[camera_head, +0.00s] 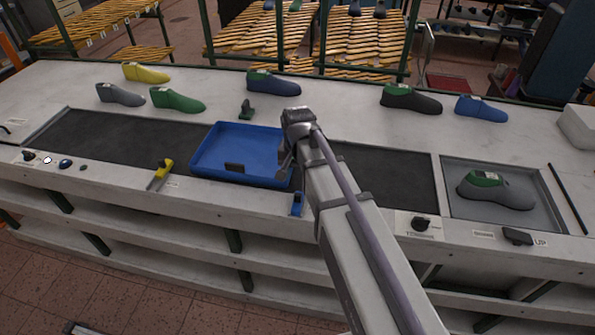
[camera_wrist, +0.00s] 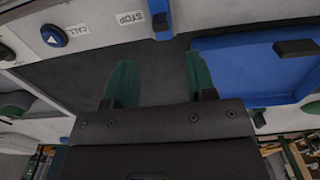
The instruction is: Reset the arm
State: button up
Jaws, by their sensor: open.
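My gripper (camera_wrist: 158,82) shows in the wrist view as two green fingers with a wide gap between them. It is open, and nothing shows between the fingers. It is over the dark inset surface (camera_wrist: 70,80) of the bench, beside the blue tray (camera_wrist: 250,62). In the head view my arm reaches up from the lower right, with its bent joint near the right edge of the blue tray (camera_head: 216,134). The gripper's fingers are not clear there, being mostly behind the arm.
Several shoe lasts, such as the yellow one (camera_head: 146,73) and the blue one (camera_head: 481,108), stand along the bench's back. A green-and-grey last (camera_head: 496,190) sits in the grey recess at right. Racks stand behind.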

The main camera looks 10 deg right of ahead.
jog(key=s+d+f+n+b, duration=0.1)
jog(key=s+n, duration=0.4)
jog(key=s, duration=0.8)
jog(key=shift+d+f, duration=0.2)
jog(key=shift+d, duration=0.4)
